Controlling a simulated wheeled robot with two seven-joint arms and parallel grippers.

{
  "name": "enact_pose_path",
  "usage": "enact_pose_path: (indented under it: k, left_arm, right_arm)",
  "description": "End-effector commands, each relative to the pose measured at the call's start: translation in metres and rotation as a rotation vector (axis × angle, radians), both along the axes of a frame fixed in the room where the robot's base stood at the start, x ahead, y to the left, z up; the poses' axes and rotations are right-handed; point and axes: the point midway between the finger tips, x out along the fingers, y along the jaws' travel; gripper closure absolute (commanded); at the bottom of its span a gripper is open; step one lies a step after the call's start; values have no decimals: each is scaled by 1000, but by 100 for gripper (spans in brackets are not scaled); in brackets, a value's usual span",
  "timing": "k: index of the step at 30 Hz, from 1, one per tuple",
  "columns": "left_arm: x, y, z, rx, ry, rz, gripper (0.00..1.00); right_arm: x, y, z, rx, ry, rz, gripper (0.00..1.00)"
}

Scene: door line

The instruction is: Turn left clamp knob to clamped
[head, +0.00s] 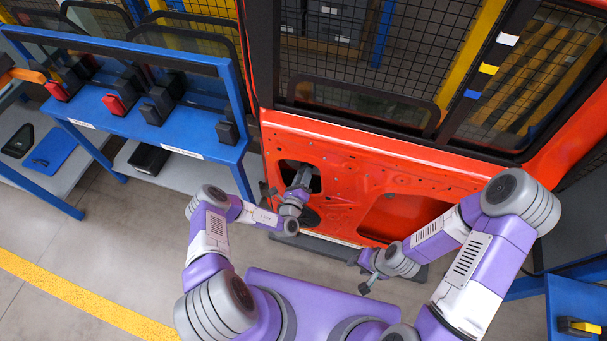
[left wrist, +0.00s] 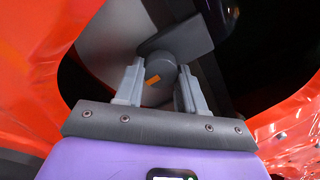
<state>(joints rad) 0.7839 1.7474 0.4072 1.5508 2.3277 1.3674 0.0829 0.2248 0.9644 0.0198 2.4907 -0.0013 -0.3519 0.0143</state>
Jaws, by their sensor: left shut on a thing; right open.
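The left clamp knob (left wrist: 160,88) is a dark grey round knob with an orange mark, seen in the left wrist view. My left gripper (head: 301,180) is at the lower left opening of the red door (head: 345,205), with its jaws shut on the knob from both sides. A dark grey block sits just behind the knob in the wrist view. In the head view my gripper and wrist hide most of the knob, and its setting cannot be read. My right gripper (head: 356,275) is open and empty, low in front of the door's bottom edge.
A blue rack (head: 190,128) with dark panels and red and black holders stands left of the door. A blue table (head: 573,305) with a black and yellow tool is at the lower right. The floor at the lower left is clear, with a yellow line (head: 85,298).

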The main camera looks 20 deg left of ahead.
Motion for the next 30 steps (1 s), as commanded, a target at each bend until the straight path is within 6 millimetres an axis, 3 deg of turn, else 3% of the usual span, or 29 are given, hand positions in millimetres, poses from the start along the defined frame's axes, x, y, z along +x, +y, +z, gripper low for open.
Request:
enact_pose_path:
  k: [20, 21, 25, 30]
  left_arm:
    - [0, 1, 0, 58, -3, 1, 91]
    - [0, 1, 0, 58, -3, 1, 55]
    - [0, 1, 0, 57, -3, 1, 36]
    - [0, 0, 0, 56, -3, 1, 36]
  right_arm:
    - [0, 0, 3, 0, 0, 0, 57]
    - [0, 0, 3, 0, 0, 0, 57]
    - [0, 0, 3, 0, 0, 0, 57]
    - [0, 0, 3, 0, 0, 0, 57]
